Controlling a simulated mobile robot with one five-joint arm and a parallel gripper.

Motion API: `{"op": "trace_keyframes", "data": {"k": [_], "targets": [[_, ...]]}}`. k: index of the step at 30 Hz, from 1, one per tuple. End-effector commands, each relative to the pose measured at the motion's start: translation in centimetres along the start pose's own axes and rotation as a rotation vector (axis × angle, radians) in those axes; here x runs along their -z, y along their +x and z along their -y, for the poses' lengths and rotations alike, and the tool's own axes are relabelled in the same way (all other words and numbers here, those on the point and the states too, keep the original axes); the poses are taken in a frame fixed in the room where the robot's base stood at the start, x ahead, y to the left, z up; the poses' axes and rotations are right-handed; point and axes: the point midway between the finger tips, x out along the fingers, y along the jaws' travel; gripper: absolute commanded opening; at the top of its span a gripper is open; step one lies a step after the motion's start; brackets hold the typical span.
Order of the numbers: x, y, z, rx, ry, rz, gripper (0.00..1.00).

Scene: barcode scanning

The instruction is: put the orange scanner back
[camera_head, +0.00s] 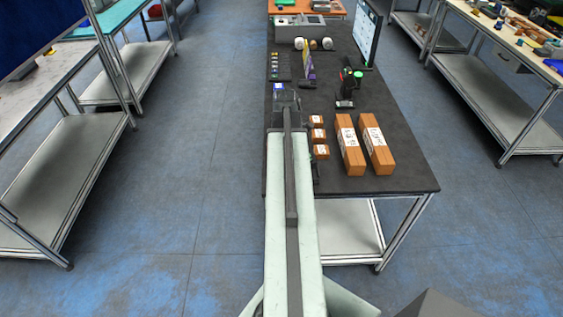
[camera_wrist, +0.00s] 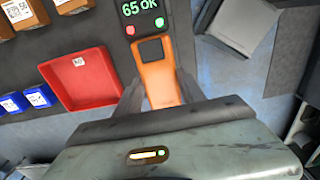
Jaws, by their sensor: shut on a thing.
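The orange scanner (camera_wrist: 157,82) is between the fingers of my gripper (camera_wrist: 160,88) in the wrist view. In the head view my arm reaches over the left edge of the dark table (camera_head: 405,176); the gripper end (camera_head: 286,98) is small there and the orange scanner cannot be made out. A black upright stand (camera_head: 346,92) with green and red parts stands right of my gripper; what it holds is unclear.
Small brown boxes (camera_head: 320,152) and two long boxes (camera_head: 350,145) lie right of my arm. A monitor (camera_head: 367,30) stands at the table's back right. The wrist view shows a red tray (camera_wrist: 85,97) and small blue boxes (camera_wrist: 38,96). Floor left of the table is clear.

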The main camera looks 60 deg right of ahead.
Motion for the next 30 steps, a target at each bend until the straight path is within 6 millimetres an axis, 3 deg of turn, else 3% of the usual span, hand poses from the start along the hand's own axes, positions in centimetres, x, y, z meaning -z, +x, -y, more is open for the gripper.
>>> {"op": "trace_keyframes", "data": {"k": [1, 4, 12, 27, 28, 30], "targets": [[-0.5, 2.1, 0.0, 0.000, 0.007, 0.001, 0.00], [-0.9, 3.7, 0.0, 0.000, 0.014, 0.001, 0.00], [-0.9, 3.3, 0.0, 0.000, 0.014, 0.001, 0.00], [-1.0, 4.5, 0.0, 0.000, 0.015, 0.001, 0.00], [-1.0, 4.5, 0.0, 0.000, 0.015, 0.001, 0.55], [-1.0, 4.5, 0.0, 0.000, 0.015, 0.001, 0.69]]}}
